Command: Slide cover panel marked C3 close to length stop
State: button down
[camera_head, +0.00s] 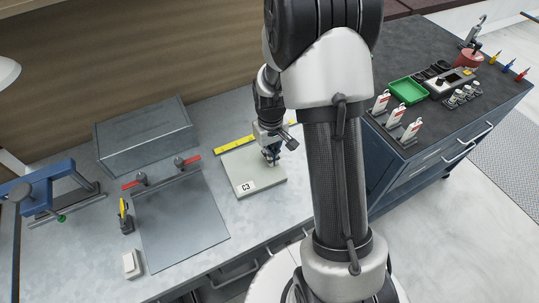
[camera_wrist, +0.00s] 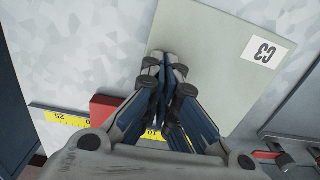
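The cover panel marked C3 (camera_head: 258,174) is a pale grey-green plate lying flat on the bench beside a yellow ruler (camera_head: 236,144). Its C3 label shows at its near left corner. In the wrist view the panel (camera_wrist: 205,35) fills the top, with the label at upper right. My gripper (camera_head: 271,158) points down over the panel's far part. In the wrist view its fingertips (camera_wrist: 166,64) are together, with nothing seen between them, low over or on the panel; contact is unclear. A red block (camera_wrist: 105,108), seemingly the length stop, stands at the ruler, partly hidden by a finger.
Left of the panel lies a grey metal sheet (camera_head: 182,225) with red-handled clamps (camera_head: 187,161) at its far edge. A grey box (camera_head: 146,137) stands behind it. A blue press-like tool (camera_head: 45,190) is far left. A dark cabinet top (camera_head: 425,45) with tools is right.

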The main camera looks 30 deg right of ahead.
jog(key=shift+d, duration=0.2)
jog(key=shift+s+d, duration=0.1)
jog(key=shift+d, duration=0.15)
jog(key=shift+d, duration=0.15)
dwell(0.6)
jog(key=shift+d, duration=0.25)
dwell(0.4)
jog(key=shift+r+p, duration=2.85)
jog(key=shift+r, duration=0.65)
